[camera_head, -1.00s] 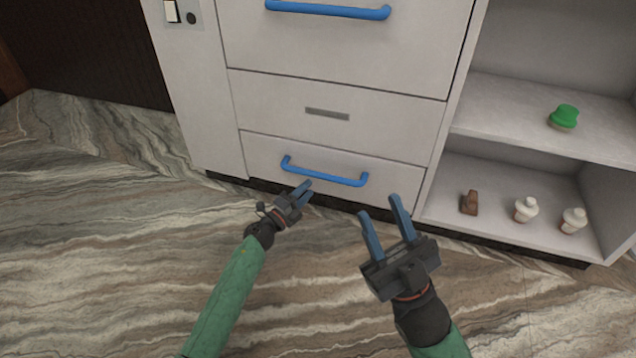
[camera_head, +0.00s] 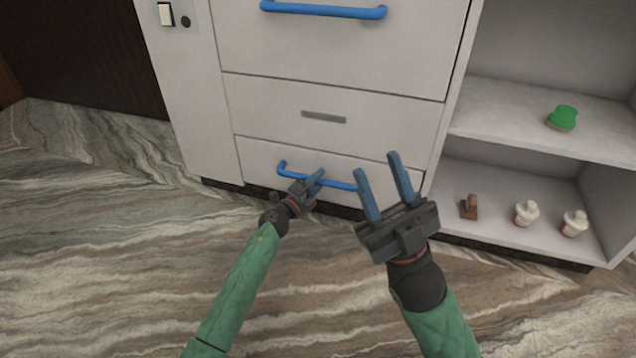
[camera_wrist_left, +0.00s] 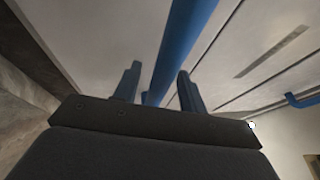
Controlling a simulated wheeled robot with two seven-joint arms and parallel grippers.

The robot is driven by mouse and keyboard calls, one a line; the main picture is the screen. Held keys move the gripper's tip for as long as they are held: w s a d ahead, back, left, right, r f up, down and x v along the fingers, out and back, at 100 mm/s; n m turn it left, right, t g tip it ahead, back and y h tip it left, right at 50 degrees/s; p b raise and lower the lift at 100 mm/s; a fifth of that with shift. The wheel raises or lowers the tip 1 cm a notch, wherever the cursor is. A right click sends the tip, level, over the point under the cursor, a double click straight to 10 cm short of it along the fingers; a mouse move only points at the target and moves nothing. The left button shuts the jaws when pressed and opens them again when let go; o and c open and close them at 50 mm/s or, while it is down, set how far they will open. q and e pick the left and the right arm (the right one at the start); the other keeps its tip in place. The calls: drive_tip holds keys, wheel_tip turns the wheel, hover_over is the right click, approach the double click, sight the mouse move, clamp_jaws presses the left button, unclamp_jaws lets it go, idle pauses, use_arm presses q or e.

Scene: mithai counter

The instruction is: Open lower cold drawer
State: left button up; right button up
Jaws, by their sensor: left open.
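The lower drawer (camera_head: 375,176) is a white front with a blue bar handle (camera_head: 340,185), low in the cabinet, and it looks shut. My left gripper (camera_head: 315,180) is at the handle, overlapping its middle in the head view. In the left wrist view the left gripper (camera_wrist_left: 155,88) is open, and the blue handle bar (camera_wrist_left: 182,45) runs between its two fingers. Whether the fingers touch the bar cannot be told. My right gripper (camera_head: 382,185) is open and empty, to the right, its fingers pointing toward the cabinet and overlapping the handle's right end in the picture.
Above are a panel with a grey strip (camera_head: 324,117) and an upper drawer with a blue handle (camera_head: 323,10). To the right, open shelves hold a green brush (camera_head: 562,118), a brown item (camera_head: 469,207) and two white-topped jars (camera_head: 526,212). The marble-patterned floor in front is clear.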

use_arm(q)
drive_tip(key=shift+c, duration=0.3)
clamp_jaws()
drive_tip(key=shift+s, duration=0.1)
